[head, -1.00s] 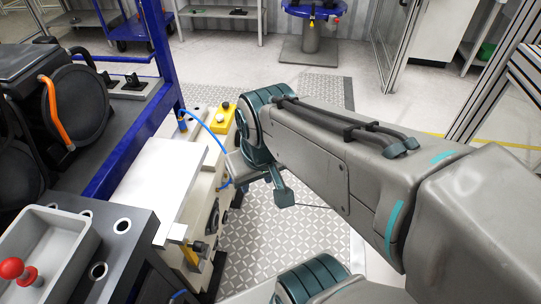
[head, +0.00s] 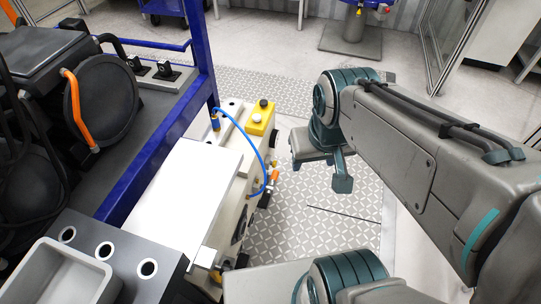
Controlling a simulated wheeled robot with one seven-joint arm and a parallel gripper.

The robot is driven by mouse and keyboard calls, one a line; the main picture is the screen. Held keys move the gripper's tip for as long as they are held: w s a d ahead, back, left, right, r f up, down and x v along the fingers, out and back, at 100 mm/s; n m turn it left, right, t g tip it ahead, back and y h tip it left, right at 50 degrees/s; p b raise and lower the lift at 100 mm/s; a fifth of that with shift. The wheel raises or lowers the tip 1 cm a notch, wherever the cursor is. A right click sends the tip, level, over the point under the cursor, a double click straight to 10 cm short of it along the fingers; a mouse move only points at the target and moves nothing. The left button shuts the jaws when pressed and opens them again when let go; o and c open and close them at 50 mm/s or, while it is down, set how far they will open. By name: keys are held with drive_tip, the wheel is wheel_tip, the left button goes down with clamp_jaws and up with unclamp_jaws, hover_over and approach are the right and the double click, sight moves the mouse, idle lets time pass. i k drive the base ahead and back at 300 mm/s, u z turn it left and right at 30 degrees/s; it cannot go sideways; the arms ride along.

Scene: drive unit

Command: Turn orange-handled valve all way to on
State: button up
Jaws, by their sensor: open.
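A small orange handle (head: 274,176), which looks like the valve's, sits on the side of the cream machine (head: 228,200), near the lower end of a blue hose (head: 262,150). It is small in view, and I cannot tell its exact angle. My gripper (head: 340,180) hangs over the patterned floor to the right of the handle, apart from it and from the machine. It is open and nothing shows in it. Part of it is hidden behind my wrist.
A yellow box with a black button (head: 260,117) stands on top of the machine. A white plate (head: 178,190) and a grey tray (head: 62,275) lie nearer. A blue frame post (head: 160,140) rises at left. Black equipment with a larger orange handle (head: 77,110) stands behind it.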

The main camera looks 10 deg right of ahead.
sight(269, 188)
drive_tip(key=k, duration=0.55)
drive_tip(key=z, duration=0.95)
drive_tip(key=i, duration=1.55)
drive_tip(key=u, duration=0.8)
